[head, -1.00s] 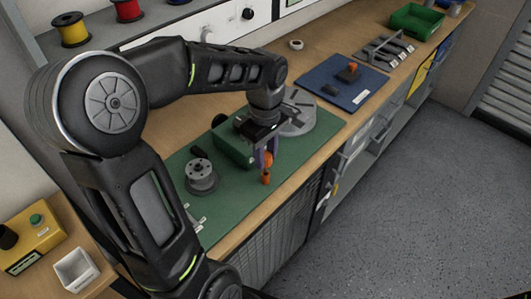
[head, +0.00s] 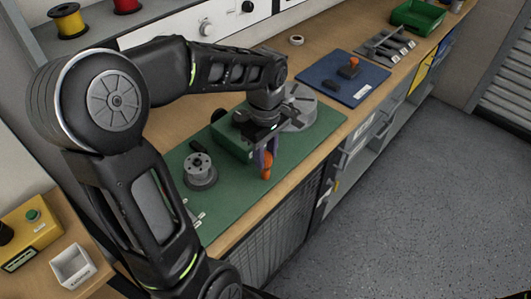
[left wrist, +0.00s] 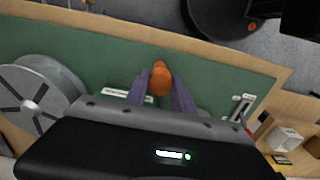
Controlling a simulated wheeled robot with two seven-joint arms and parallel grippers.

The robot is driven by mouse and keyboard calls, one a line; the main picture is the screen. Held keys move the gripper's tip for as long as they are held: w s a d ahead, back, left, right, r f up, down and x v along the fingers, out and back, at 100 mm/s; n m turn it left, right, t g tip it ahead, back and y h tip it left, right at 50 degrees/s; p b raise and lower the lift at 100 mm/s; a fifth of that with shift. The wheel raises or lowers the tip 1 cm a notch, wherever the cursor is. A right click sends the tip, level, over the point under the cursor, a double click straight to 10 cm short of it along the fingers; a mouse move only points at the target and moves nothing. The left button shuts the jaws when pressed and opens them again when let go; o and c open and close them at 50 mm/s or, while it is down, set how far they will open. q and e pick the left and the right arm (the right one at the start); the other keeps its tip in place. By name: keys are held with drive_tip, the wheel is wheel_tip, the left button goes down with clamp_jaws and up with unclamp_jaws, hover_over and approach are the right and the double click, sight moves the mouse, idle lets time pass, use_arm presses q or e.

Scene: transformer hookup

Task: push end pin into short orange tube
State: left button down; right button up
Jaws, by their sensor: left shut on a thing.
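My left gripper (head: 266,158) is over the green mat, its fingers pointing down. It is shut on an orange part, apparently the knob of the end pin (head: 267,158). The knob also shows between the purple-grey fingers in the left wrist view (left wrist: 159,78). Directly below it, the short orange tube (head: 266,175) appears to stand on the mat near its front edge. Pin and tube look touching and in line; I cannot tell how far the pin is inside. The wrist view hides the tube. My right gripper is not in view.
On the green mat (head: 230,205) stand a grey flanged part (head: 200,171) and a green block (head: 232,141). A grey round base (head: 299,112) is behind the gripper. A blue mat (head: 340,88) with an orange-topped part (head: 349,67) lies farther right. The mat's front strip is clear.

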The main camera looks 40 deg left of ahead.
use_arm(q)
drive_tip(key=shift+f+b, duration=0.6)
drive_tip(key=shift+f, duration=0.2)
drive_tip(key=c, duration=1)
unclamp_jaws()
drive_tip(key=shift+r, duration=0.1)
drive_tip(key=shift+r+p, duration=1.95)
drive_tip(key=shift+r, duration=0.55)
